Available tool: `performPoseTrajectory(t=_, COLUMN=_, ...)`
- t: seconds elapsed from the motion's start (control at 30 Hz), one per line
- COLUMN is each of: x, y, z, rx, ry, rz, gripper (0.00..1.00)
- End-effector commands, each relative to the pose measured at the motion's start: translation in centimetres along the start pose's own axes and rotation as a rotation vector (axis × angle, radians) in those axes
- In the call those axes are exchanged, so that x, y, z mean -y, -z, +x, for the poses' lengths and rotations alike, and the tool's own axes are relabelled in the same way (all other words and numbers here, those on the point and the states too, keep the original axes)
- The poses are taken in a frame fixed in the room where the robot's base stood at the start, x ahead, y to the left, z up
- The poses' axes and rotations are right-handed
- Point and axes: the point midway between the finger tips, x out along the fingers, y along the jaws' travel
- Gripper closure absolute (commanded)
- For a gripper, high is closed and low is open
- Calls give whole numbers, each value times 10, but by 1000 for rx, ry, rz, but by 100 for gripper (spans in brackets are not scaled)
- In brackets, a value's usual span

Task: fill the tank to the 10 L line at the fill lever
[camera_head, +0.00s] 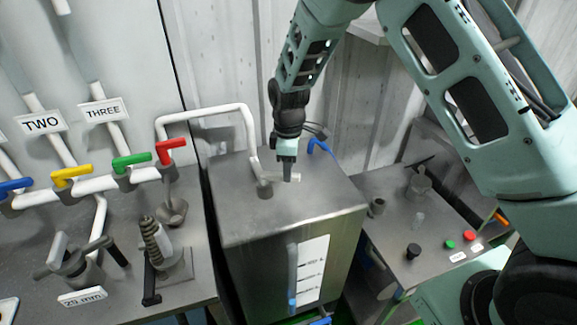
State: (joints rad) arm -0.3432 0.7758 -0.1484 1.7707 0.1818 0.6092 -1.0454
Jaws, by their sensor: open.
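The tank (320,205) is a steel box in the middle of the head view. On its front are a clear vertical sight tube (292,265) and a white scale plate (312,270) with several marks. The numbers are too small to read; blue shows near the tube's bottom. A blue lever (320,147) is at the tank's back, just right of my gripper. I cannot tell if this is the fill lever. My gripper (288,176) points down over the tank top, open, with nothing visibly held. Whether it touches anything is unclear.
A white pipe (207,112) bends down onto the tank top. Left are red (170,150), green (132,161), yellow (71,175) and blue (14,187) valve handles above a bench with fittings. The right bench has a black knob (413,251) and green (449,244) and red (469,235) buttons.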

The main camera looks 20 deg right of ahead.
Motion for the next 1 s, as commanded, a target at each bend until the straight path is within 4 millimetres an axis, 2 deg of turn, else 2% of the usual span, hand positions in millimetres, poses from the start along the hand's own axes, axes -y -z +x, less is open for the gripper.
performPoseTrajectory(t=0.2, x=0, y=0, z=15, rx=0, ry=0, rz=1, gripper=58)
performPoseTrajectory(t=0.47, x=0, y=0, z=16, rx=-1, ry=-1, rz=0, gripper=58)
performPoseTrajectory(t=0.5, x=0, y=0, z=16, rx=-1, ry=-1, rz=0, gripper=64)
performPoseTrajectory(t=0.63, x=0, y=0, z=16, rx=-1, ry=-1, rz=0, gripper=100)
performPoseTrajectory(t=0.83, x=-2, y=0, z=17, rx=-1, ry=0, rz=-20, gripper=100)
performPoseTrajectory(t=1.0, x=-14, y=1, z=20, rx=-5, ry=-1, rz=-175, gripper=100)
